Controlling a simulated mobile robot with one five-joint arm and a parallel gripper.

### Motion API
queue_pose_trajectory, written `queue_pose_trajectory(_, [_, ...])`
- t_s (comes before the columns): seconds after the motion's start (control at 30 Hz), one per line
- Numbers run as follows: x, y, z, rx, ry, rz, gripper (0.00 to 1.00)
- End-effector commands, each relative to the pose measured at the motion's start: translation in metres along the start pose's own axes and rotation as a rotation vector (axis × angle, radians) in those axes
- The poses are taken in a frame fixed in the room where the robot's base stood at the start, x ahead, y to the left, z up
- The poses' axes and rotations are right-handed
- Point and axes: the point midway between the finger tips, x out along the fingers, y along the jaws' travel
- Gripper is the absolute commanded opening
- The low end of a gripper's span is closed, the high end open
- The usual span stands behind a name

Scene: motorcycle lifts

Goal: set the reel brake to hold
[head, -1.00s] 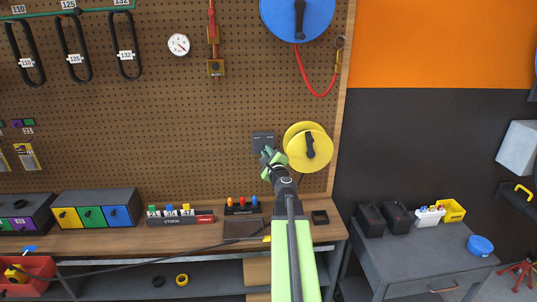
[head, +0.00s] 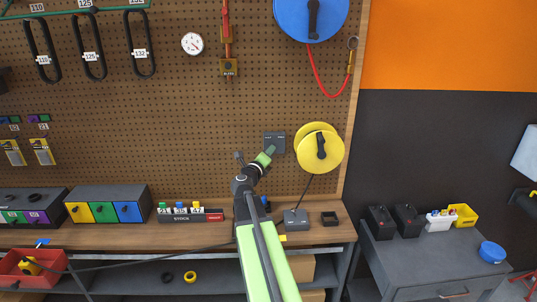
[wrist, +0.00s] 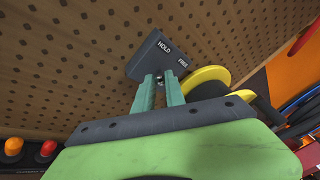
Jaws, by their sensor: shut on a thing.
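The reel brake is a dark grey box (head: 275,141) on the pegboard, just left of the yellow reel (head: 320,149). In the wrist view the brake box (wrist: 152,54) carries the words HOLD on the left and FREE on the right. My gripper (head: 268,154) is at the lower edge of the box. In the wrist view its two green fingers (wrist: 160,80) are close together, shut on the small brake lever below the box. The fingers hide most of the lever, so I cannot tell which word it points to.
A blue reel (head: 311,15) with a red hose hangs above. A grey box (head: 296,217) with a rod or cord rising from it stands on the workbench. The STOCK rack (head: 190,216) and coloured drawers (head: 104,210) are left of my arm. A grey side table (head: 428,258) stands right.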

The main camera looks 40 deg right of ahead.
Motion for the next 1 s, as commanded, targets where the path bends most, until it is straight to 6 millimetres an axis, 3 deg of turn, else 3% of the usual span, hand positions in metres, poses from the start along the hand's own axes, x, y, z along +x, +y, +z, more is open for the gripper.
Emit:
queue_pose_trajectory(0.4, [0.001, -0.001, 0.001, -0.003, 0.004, -0.005, 0.00])
queue_pose_trajectory(0.43, [0.001, -0.001, 0.001, -0.002, 0.004, -0.005, 0.19])
queue_pose_trajectory(0.57, [0.001, -0.001, 0.000, -0.002, 0.004, -0.004, 0.36])
queue_pose_trajectory(0.87, [0.000, 0.000, 0.000, -0.001, 0.004, -0.004, 0.37])
queue_pose_trajectory(1.0, [-0.013, 0.001, 0.001, -0.001, 0.004, -0.004, 0.37])
